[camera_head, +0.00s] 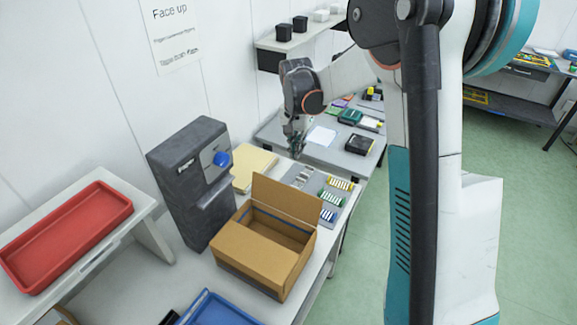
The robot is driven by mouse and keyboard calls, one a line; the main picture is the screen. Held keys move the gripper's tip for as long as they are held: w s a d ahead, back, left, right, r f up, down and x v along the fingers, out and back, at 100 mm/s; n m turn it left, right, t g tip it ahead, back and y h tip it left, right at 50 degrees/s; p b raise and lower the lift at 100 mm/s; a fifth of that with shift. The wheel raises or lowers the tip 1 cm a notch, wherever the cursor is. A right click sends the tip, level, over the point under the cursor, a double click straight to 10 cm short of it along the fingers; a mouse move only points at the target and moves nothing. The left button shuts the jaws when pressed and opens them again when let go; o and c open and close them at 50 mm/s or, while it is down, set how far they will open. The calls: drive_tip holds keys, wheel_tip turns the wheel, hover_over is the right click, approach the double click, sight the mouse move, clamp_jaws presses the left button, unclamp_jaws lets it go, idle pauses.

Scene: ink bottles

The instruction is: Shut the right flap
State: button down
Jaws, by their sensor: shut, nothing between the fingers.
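An open cardboard box (240,264) stands on the white table. One flap (287,198) stands upright along its back right edge. Another flap (250,246) lies flat over the near left half of the top. Between them a strip of the dark inside shows. My gripper (296,154) is small in view, beyond the box, pointing down above the far part of the table. It is shut and empty, apart from the box and the upright flap.
A dark grey machine with a blue knob (221,158) stands left of the box. Small trays of coloured items (331,197) lie behind it. A red tray (66,235) is at left, a blue tray (215,310) in front. A grey table (330,153) stands beyond.

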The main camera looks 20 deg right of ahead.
sight(284, 198)
wheel_tip(284, 198, down, 9)
drive_tip(key=s+a, duration=0.1)
drive_tip(key=a, duration=0.1)
drive_tip(key=shift+s+a+f, duration=0.15)
drive_tip(key=shift+s, duration=0.2)
drive_tip(key=shift+s, duration=0.1)
idle(0.4)
drive_tip(key=shift+a, duration=0.1)
